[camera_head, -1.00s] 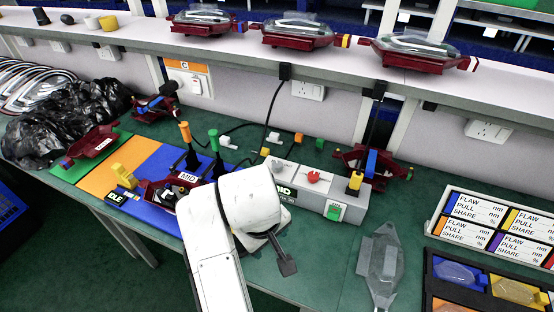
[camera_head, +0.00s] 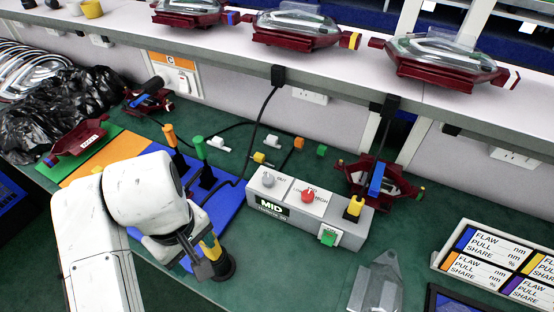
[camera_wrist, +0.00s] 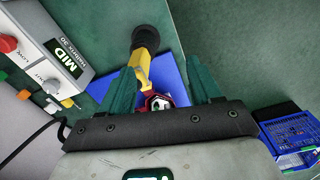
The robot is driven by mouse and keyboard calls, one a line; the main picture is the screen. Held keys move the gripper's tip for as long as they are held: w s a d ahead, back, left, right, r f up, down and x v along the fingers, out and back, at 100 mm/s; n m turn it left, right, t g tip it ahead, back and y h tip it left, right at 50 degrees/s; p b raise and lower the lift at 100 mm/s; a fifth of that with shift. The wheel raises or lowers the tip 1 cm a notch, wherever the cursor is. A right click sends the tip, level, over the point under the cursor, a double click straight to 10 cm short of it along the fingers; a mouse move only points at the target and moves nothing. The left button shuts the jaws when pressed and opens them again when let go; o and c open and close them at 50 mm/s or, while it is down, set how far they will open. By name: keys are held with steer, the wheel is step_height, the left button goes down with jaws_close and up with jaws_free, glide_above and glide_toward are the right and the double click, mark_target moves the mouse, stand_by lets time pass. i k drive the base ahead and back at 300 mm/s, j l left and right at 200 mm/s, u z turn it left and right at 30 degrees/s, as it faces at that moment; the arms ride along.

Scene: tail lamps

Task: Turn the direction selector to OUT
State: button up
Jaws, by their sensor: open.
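The control box (camera_head: 330,215) stands on the green bench, with a grey knob (camera_head: 267,180) at its left, beside the letters OUT, and a red knob (camera_head: 308,195) marked LOW and HIGH. Its display (camera_head: 272,207) reads MID. The grey knob's pointing direction is too small to tell. In the wrist view the box lies at upper left, with the grey knob (camera_wrist: 50,87) partly shown. My gripper (camera_wrist: 160,64) is open, left of and in front of the box, its dark green fingers apart. A yellow tool with a black end (camera_wrist: 146,42) shows between and beyond them; contact is unclear.
Orange (camera_head: 170,135) and green (camera_head: 199,148) handles stand on the blue mat (camera_head: 228,205), left of the box. A dark red lamp holder (camera_head: 375,180) is behind the box's right end. A clear lamp part (camera_head: 377,288) lies front right. Bench between is free.

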mark_target(268, 179)
steer(key=i+l, duration=0.75)
steer(key=i, duration=0.1)
